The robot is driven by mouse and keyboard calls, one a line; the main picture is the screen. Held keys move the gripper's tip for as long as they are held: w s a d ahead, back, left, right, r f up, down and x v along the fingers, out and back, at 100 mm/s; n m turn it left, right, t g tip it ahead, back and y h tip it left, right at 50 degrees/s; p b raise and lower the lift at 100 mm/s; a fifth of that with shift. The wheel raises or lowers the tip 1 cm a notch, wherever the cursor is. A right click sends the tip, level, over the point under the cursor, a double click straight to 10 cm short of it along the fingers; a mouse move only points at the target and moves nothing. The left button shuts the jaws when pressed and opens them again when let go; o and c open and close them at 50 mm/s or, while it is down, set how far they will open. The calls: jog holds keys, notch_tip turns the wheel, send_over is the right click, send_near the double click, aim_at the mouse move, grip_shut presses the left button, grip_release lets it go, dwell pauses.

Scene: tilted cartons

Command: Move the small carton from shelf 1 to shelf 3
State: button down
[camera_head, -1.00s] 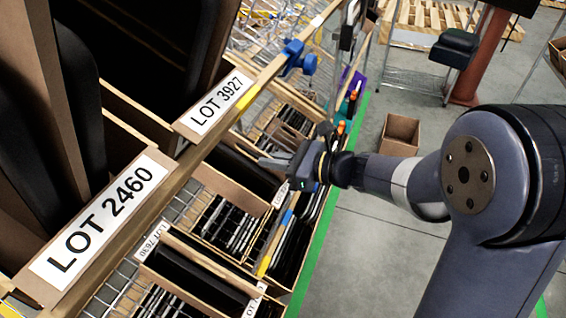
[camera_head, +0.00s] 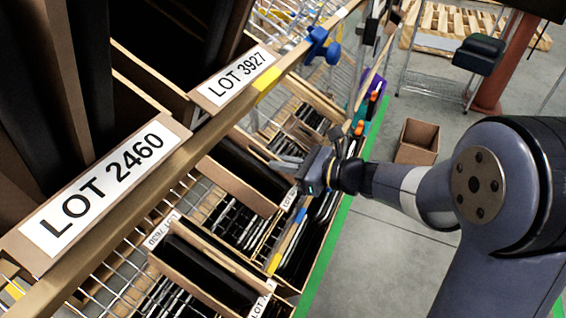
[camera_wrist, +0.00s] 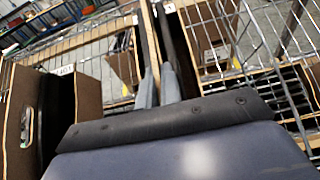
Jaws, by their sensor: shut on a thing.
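My gripper (camera_head: 287,163) is over the lower cartons to the right of the near shelf rail in the head view. Its two fingers (camera_wrist: 157,85) are close together in the wrist view, on either side of a thin brown carton wall (camera_wrist: 149,35). In the head view, the carton at the fingers (camera_head: 238,188) is brown, tilted and holds a large black item. A white label (camera_head: 289,198) is at its right end. The fingers hide part of its edge, and I cannot tell how far it is off its shelf.
A tilted upper shelf rail (camera_head: 150,205) carries cartons labelled LOT 2460 (camera_head: 105,185) and LOT 3927 (camera_head: 237,78). Another carton (camera_head: 195,283) lies below left. A brown open box (camera_head: 417,140) stands on the grey floor. A brown carton (camera_wrist: 90,97) is close on the left in the wrist view.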

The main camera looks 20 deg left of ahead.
jog(key=shift+f, duration=0.1)
dwell(0.4)
dwell(0.3)
jog(key=c, duration=1.6)
grip_release()
jog(key=shift+o, duration=0.4)
jog(key=shift+f, duration=0.1)
jog(key=w+p+v, duration=0.1)
jog(key=v, duration=0.9)
jog(key=shift+s+d+r+p, duration=0.3)
jog(key=shift+s+d, duration=0.1)
jog(key=shift+s, duration=0.1)
jog(key=shift+a+f, duration=0.1)
jog(key=b+x, duration=0.1)
jog(key=x, duration=0.9)
jog(key=shift+a+f+b, duration=0.1)
jog(key=shift+a+b, duration=0.05)
jog(key=shift+b, duration=0.25)
